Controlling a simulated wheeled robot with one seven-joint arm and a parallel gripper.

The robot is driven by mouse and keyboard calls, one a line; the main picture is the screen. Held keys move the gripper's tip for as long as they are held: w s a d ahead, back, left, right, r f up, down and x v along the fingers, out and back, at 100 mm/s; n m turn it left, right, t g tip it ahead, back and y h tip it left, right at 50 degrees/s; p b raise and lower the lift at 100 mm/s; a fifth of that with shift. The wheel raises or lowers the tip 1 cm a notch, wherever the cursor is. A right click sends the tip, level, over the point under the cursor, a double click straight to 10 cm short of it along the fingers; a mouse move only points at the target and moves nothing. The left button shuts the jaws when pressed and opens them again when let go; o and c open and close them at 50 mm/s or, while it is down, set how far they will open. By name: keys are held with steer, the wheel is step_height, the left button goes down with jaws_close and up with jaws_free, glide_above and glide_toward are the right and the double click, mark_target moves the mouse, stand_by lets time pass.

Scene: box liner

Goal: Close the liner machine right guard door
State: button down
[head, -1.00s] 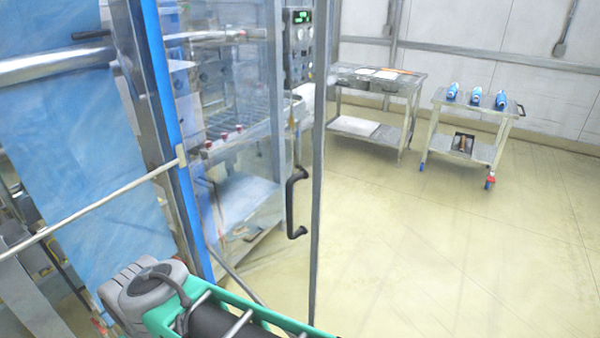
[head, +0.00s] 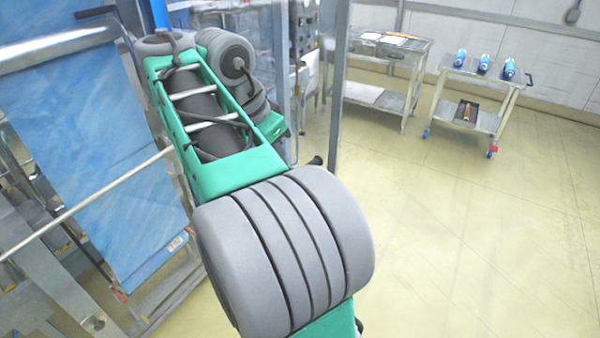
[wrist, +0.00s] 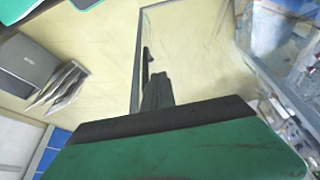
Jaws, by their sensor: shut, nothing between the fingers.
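The right guard door (head: 340,90) is a clear panel in a grey metal frame. In the head view its outer upright shows right of my arm, and my arm hides most of the panel. The end of its black handle (head: 316,160) peeks out beside my arm. In the wrist view the door panel (wrist: 185,45) stands ahead of my gripper, seen along its thin frame. My gripper (wrist: 157,82) is shut and empty, pointing at the door close to the frame. A dark piece beyond the fingertips may be the handle; contact cannot be told.
Blue film (head: 85,150) and a light rod cross the machine at left. A steel table (head: 385,85) and a cart (head: 470,95) with blue bottles stand at the back right. The pale floor (head: 470,230) between is clear.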

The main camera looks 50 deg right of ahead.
steer(key=s+d+f+b, duration=0.1)
steer(key=d+f+b, duration=0.2)
steer(key=d+f, duration=0.3)
steer(key=shift+d+f, duration=0.25)
